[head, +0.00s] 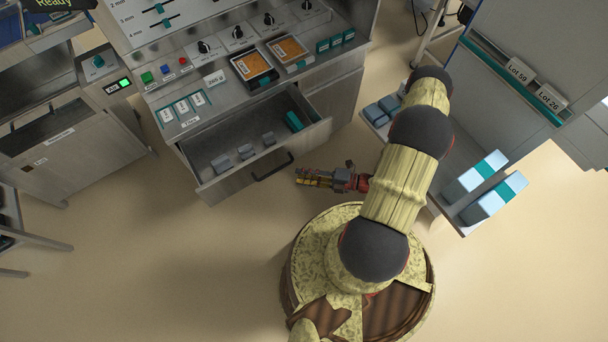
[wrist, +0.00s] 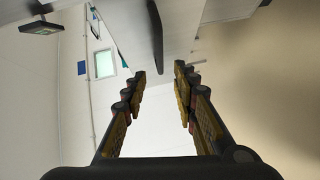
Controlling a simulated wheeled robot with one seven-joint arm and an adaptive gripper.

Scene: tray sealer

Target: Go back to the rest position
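My gripper (head: 322,179) is at the end of my arm, low in front of the open drawer and just right of its black handle (head: 273,167) in the head view. In the wrist view my gripper (wrist: 161,78) shows two yellow and black fingers spread apart with nothing between them. It is apart from the drawer in the head view. The drawer (head: 215,178) stands pulled out and holds several small grey blocks and a teal block (head: 293,121).
The control cabinet (head: 215,65) with knobs, buttons and two orange-filled trays is at the top. A grey unit with lot labels (head: 520,72) and a shelf (head: 455,207) with white-and-teal boxes stands at right. The floor (head: 130,270) at lower left is clear.

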